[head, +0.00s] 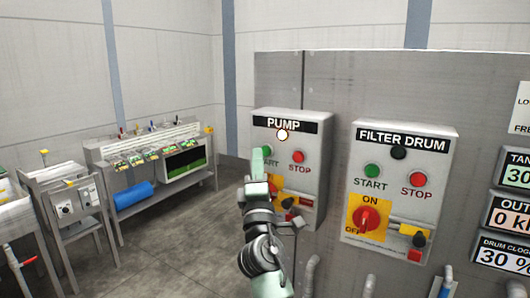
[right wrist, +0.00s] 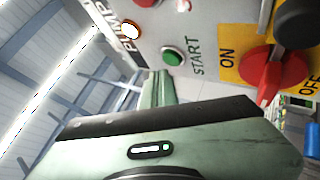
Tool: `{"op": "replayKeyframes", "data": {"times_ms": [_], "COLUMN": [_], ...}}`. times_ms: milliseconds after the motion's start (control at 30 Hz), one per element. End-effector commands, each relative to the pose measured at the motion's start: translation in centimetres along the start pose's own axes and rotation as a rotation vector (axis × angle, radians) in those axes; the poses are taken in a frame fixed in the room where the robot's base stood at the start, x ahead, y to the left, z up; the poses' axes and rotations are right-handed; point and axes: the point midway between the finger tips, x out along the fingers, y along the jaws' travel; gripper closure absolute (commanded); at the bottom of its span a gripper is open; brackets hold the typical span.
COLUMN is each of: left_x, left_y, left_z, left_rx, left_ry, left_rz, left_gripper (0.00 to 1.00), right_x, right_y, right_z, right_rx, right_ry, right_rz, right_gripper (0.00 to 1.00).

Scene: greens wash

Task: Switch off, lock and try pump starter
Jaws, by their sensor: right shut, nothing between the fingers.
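The pump starter (head: 318,150) is a grey box labelled PUMP with a lit lamp (head: 282,135), a green START button, and a red STOP button (head: 297,157). Its red rotary switch (right wrist: 275,72) on a yellow ON/OFF plate (right wrist: 229,62) shows in the right wrist view; my arm partly covers it in the head view. I cannot tell the switch's setting for certain. My right gripper (head: 262,160) is shut and empty, its tips at the START button (right wrist: 173,56). I cannot tell whether they touch. My left gripper is out of view.
The filter drum starter (head: 443,190) stands to the right, with a dark lamp and its own red switch (head: 366,218). Readout panels (head: 516,168) are at the far right. A bench (head: 190,190) with a blue roll (head: 134,195) stands behind left. Floor between is clear.

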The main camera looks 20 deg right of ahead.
Motion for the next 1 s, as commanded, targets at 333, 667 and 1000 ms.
{"op": "replayKeyframes", "data": {"times_ms": [333,667,1000], "left_x": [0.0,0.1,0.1], "left_y": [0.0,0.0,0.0], "left_z": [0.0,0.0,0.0], "left_rx": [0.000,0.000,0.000], "left_ry": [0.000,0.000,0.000], "left_rz": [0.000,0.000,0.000], "left_gripper": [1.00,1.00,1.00], "right_x": [-2.2,-3.4,-3.3], "right_y": [1.5,2.4,2.4], "right_z": [-1.6,-2.5,-2.4], "right_rx": [0.002,0.000,0.000], "right_ry": [0.001,0.000,0.000], "right_rz": [0.000,0.000,0.000], "right_gripper": [1.00,1.00,1.00]}}
